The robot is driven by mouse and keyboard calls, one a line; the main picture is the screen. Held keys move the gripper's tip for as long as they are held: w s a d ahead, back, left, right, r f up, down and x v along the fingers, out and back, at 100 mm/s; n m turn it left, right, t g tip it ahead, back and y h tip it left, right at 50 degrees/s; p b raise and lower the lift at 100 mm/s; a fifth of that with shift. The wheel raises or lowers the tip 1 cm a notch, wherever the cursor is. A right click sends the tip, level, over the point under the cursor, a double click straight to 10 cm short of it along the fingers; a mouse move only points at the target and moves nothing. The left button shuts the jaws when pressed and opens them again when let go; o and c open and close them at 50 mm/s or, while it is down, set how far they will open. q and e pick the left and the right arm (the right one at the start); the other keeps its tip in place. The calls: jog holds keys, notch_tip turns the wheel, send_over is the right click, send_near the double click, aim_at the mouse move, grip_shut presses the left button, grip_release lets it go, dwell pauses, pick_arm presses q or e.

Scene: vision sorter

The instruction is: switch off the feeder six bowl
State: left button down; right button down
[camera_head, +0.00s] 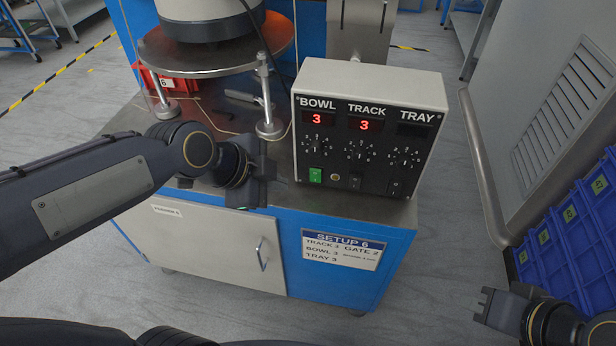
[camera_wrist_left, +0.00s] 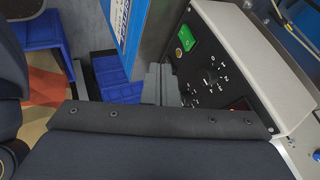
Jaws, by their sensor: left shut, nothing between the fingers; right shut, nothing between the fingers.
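The control box (camera_head: 368,130) stands on the cabinet, with columns marked BOWL, TRACK and TRAY. The BOWL and TRACK displays each show a red 3; the TRAY display is dark. The BOWL switch (camera_head: 315,175) is lit green; it also shows in the left wrist view (camera_wrist_left: 186,38). The TRACK switch (camera_head: 354,184) and TRAY switch (camera_head: 394,188) are dark. My left gripper (camera_head: 270,181) is shut and empty, just left of the green switch and apart from it. My right gripper (camera_head: 487,306) is shut and empty at the lower right, away from the box.
The feeder bowl's round plate (camera_head: 205,62) on metal posts stands behind left, with a red bin (camera_head: 160,78) under it. A SETUP 6 label (camera_head: 342,250) is on the cabinet front. Blue crates (camera_head: 575,240) and a grey vented panel (camera_head: 545,120) stand at the right.

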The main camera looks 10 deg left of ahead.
aim_at(319, 179)
pick_arm(q)
jog(key=w+d+f, duration=0.1)
jog(key=w+f, duration=0.1)
jog(key=w+d+f+b, duration=0.1)
jog(key=w+f, duration=0.2)
jog(key=w+d+f+b, duration=0.1)
jog(key=w+d+f, duration=0.1)
jog(key=w, duration=0.1)
jog(key=shift+f, duration=0.25)
jog(key=shift+w, duration=0.4)
jog(key=shift+r, duration=0.1)
jog(key=shift+w+r+p, duration=0.2)
jog(key=shift+r+p, duration=0.05)
jog(key=shift+p, duration=0.2)
jog(key=shift+w+f+g, duration=0.1)
jog(key=shift+w+g, duration=0.1)
jog(key=shift+g, duration=0.1)
jog(key=shift+f, duration=0.1)
